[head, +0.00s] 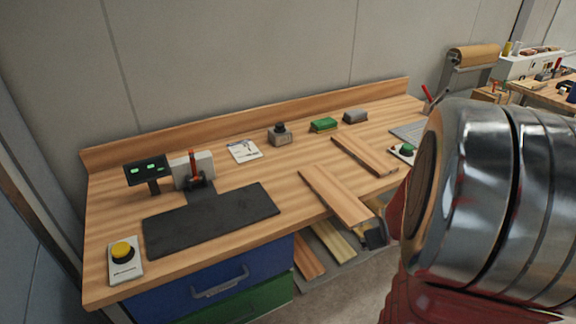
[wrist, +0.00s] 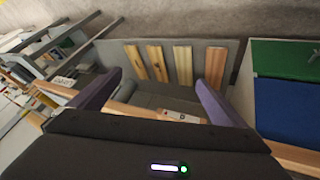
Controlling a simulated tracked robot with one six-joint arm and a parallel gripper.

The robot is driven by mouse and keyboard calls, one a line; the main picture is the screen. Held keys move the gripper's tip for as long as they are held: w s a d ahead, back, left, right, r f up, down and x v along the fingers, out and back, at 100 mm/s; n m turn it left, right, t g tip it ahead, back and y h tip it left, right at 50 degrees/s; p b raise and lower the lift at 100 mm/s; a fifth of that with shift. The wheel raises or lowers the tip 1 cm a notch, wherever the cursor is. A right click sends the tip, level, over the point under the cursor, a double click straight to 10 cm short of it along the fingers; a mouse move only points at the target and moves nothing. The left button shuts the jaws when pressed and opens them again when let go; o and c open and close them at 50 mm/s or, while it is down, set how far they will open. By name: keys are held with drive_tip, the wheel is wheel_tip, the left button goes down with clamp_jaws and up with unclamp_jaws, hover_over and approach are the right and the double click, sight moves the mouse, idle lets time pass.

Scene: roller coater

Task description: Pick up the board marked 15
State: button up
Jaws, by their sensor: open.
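In the head view one board (head: 335,194) lies on the workbench, its near end reaching the front edge beside my gripper (head: 375,236). A second board (head: 362,155) lies farther back on the bench. In the wrist view my gripper (wrist: 158,80) is open, with two purple fingers apart. A pale wooden board end with a white label (wrist: 180,115) shows low between the fingers, partly hidden by the gripper body. Its number is too small to read. Several boards (wrist: 157,62) lie side by side on a grey surface beyond the fingers. I cannot tell which board is 15.
The workbench (head: 115,215) carries a black mat (head: 210,219), a yellow button box (head: 123,258), a display (head: 147,172), and green (head: 323,125) and grey (head: 355,116) blocks. Below are a blue drawer (head: 215,278) and boards (head: 308,257) on a low shelf.

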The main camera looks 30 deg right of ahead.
drive_tip(key=s+d+f+t, duration=0.1)
drive_tip(key=s+d+f, duration=0.2)
drive_tip(key=f, duration=0.3)
drive_tip(key=s+d+f, duration=0.4)
drive_tip(key=f, duration=0.2)
drive_tip(key=n+t+y, duration=0.3)
drive_tip(key=t+y, duration=0.3)
drive_tip(key=t, duration=0.6)
approach(350, 208)
drive_tip(key=s+f, duration=0.1)
drive_tip(key=s, duration=0.3)
drive_tip(key=shift+w, duration=0.15)
drive_tip(key=shift+w+a+f, duration=0.1)
drive_tip(key=shift+w, duration=4.15)
drive_tip(key=shift+w+a, duration=0.15)
drive_tip(key=shift+w, duration=2.45)
